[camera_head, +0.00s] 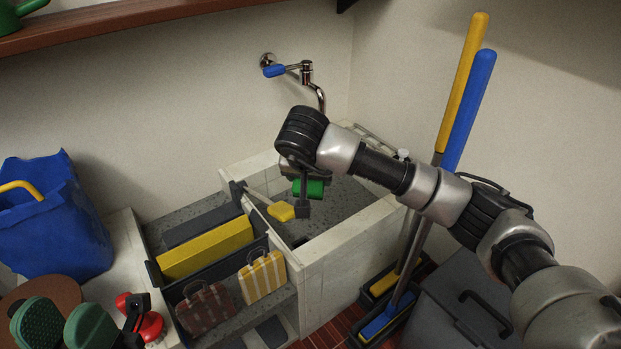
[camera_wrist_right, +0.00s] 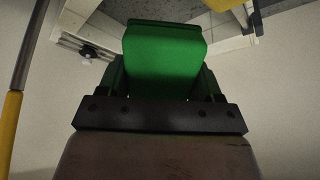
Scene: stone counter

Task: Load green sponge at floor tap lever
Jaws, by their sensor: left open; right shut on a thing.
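The green sponge (camera_head: 315,188) is held by my right gripper (camera_head: 303,200) over the walled basin, below the wall tap. In the right wrist view the green sponge (camera_wrist_right: 165,60) fills the space between the fingers, and the right gripper (camera_wrist_right: 162,85) is shut on it. The wall tap (camera_head: 306,74) has a blue lever (camera_head: 274,71) pointing left. Its spout bends down behind my right wrist, and its lower end is hidden.
A yellow-headed tool (camera_head: 281,211) rests by the basin's left wall. A dark caddy holds a yellow board (camera_head: 206,249). A blue bag (camera_head: 55,222) and green brush-like heads (camera_head: 36,322) stand left. Yellow and blue long handles (camera_head: 468,105) stand right, near my right arm.

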